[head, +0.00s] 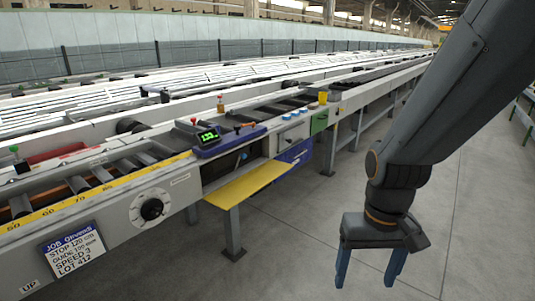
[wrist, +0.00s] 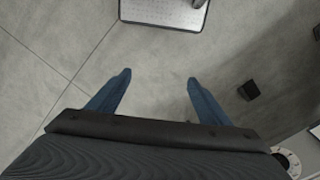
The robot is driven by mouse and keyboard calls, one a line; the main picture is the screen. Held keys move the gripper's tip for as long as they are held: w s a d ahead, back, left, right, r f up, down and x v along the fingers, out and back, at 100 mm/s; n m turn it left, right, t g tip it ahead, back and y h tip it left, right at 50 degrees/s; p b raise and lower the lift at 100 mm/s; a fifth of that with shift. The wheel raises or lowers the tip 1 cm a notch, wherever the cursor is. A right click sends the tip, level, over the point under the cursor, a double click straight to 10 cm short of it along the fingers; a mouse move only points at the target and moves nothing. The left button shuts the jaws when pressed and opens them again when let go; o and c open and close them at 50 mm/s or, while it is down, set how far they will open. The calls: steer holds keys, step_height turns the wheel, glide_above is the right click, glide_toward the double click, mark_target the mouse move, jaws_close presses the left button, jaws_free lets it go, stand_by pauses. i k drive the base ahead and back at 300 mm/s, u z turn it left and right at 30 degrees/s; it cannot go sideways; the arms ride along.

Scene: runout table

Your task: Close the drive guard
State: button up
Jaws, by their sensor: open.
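The drive guard appears to be the yellow flap (head: 250,185) on the front of the runout table. In the head view it hangs out nearly flat, tilted outward, below a dark opening (head: 232,163) in the table's side. My gripper (head: 366,283) is to the right of the flap and lower, over the floor, pointing down and clear of it. Its blue fingers are apart and empty, and in the wrist view (wrist: 158,80) only floor shows between them. The flap is not clearly visible in the wrist view.
A dial (head: 151,208) and a job sign (head: 73,248) are on the table front left of the flap. A blue control box with a green display (head: 208,136) sits above the opening. A table leg (head: 233,235) stands below the flap. The floor ahead is clear.

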mark_target(229, 196)
steer(key=k, duration=0.55)
steer(key=u, duration=1)
steer(key=i, duration=1.15)
steer(key=z, duration=0.6)
steer(key=i, duration=0.45)
steer(key=z, duration=0.5)
